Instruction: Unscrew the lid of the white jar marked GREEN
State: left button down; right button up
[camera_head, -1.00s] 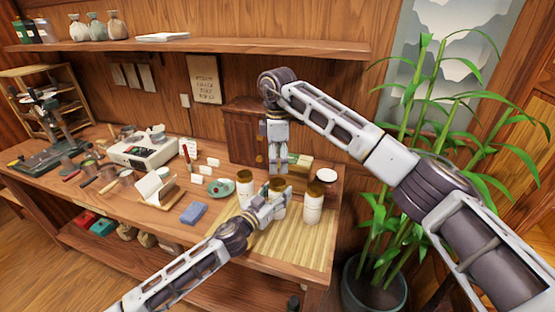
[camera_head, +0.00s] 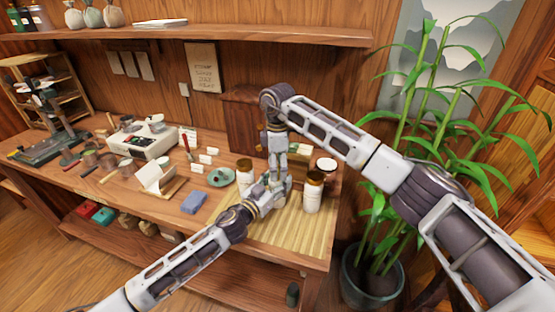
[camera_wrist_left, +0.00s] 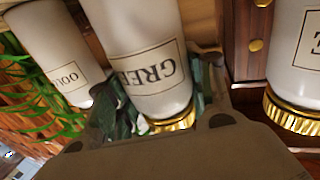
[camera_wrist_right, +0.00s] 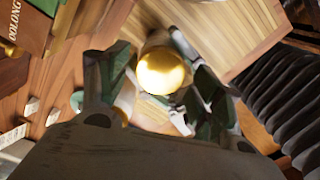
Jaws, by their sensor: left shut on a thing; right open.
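The white jar marked GREEN (camera_wrist_left: 140,55) shows upside down in the left wrist view, with its label readable and its gold lid (camera_wrist_left: 172,122) below. My left gripper (camera_head: 270,199) is shut on the jar's body from the side. In the right wrist view, the gold lid (camera_wrist_right: 160,70) lies between the spread fingers of my right gripper (camera_wrist_right: 155,92), which is open and points down from above. I cannot tell whether its fingers touch the lid. In the head view, my grippers hide most of this jar.
A white jar (camera_head: 244,178) stands left of my grippers and another white jar (camera_head: 313,193) stands close on the right. A wooden cabinet (camera_head: 242,128) is behind. The slatted mat (camera_head: 300,240) is bare in front.

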jog(key=shift+f, duration=0.5)
jog(key=shift+c, duration=0.5)
jog(key=c, duration=1)
jog(key=shift+n, duration=0.3)
